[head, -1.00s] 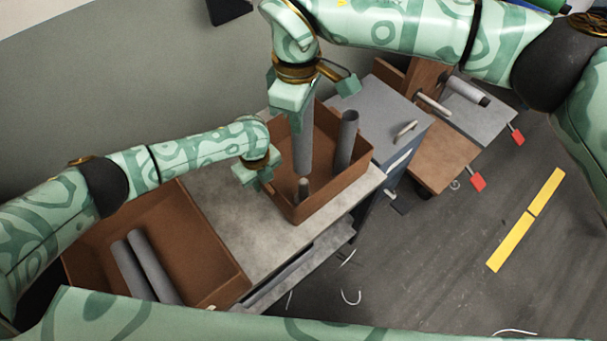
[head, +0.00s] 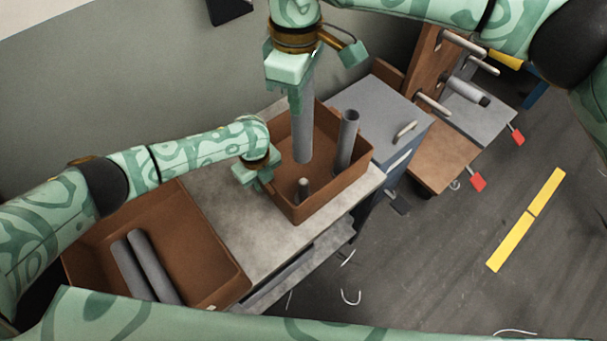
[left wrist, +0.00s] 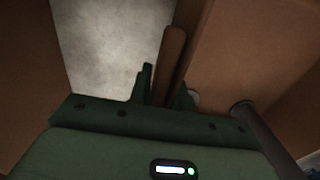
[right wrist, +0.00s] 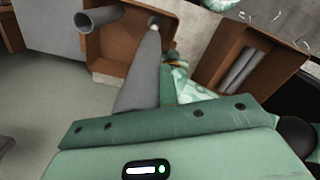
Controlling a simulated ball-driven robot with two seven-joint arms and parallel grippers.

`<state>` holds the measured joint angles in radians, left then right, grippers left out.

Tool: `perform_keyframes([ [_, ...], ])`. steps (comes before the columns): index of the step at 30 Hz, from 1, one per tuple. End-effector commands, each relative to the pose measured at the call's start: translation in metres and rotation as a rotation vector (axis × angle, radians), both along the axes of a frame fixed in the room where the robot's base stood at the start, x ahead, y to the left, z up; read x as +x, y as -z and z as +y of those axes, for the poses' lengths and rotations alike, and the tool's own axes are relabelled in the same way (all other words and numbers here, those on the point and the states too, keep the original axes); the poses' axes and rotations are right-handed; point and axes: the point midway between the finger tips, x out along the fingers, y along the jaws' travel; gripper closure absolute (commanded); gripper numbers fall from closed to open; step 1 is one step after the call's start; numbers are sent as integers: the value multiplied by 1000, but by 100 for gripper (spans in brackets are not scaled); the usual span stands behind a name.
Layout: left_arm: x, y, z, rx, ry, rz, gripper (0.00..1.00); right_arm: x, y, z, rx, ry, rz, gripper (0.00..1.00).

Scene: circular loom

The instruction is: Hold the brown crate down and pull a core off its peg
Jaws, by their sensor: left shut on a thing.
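The brown crate (head: 335,187) stands on the grey bench top. My left gripper (head: 262,182) is shut on its near-left wall, and that wall's edge (left wrist: 171,55) shows between the fingers in the left wrist view. My right gripper (head: 300,98) is above the crate, shut on the upper end of a grey core (head: 303,135). The core hangs upright, its lower end apart from and above a short peg (head: 303,187). The right wrist view shows this core (right wrist: 138,88) too. A second grey core (head: 346,140) stands in the crate's far right part.
A larger brown box (head: 215,255) at the lower left holds two grey cores (head: 140,265) lying side by side. A grey cabinet (head: 390,115) with a handle stands behind the crate. A wooden frame with rods (head: 430,75) is farther back. Bare bench top (head: 240,215) lies between the boxes.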

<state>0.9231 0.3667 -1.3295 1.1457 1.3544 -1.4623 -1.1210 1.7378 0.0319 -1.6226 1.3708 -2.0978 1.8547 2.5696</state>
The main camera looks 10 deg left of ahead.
Motion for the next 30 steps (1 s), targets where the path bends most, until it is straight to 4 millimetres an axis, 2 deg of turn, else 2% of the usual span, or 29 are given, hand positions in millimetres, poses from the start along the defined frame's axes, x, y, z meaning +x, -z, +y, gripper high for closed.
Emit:
perform_keyframes([
  [3, 0, 0, 0, 1, 0, 1, 100, 0, 0, 0, 0, 0, 0, 100],
  [4, 0, 0, 0, 1, 0, 1, 76, 0, 0, 0, 0, 0, 0, 100],
  [6, 0, 0, 0, 1, 0, 1, 56, 0, 0, 0, 0, 0, 0, 100],
  [17, 0, -5, 0, 0, 1, 0, 56, 0, 0, 0, 0, 0, 0, 100],
  [20, 1, -20, 0, -1, 2, -1, 56, 0, 0, 0, 0, 0, 0, 100],
  [30, 1, -96, 0, -1, 2, -2, 56, 0, 0, 0, 0, 0, 0, 100],
])
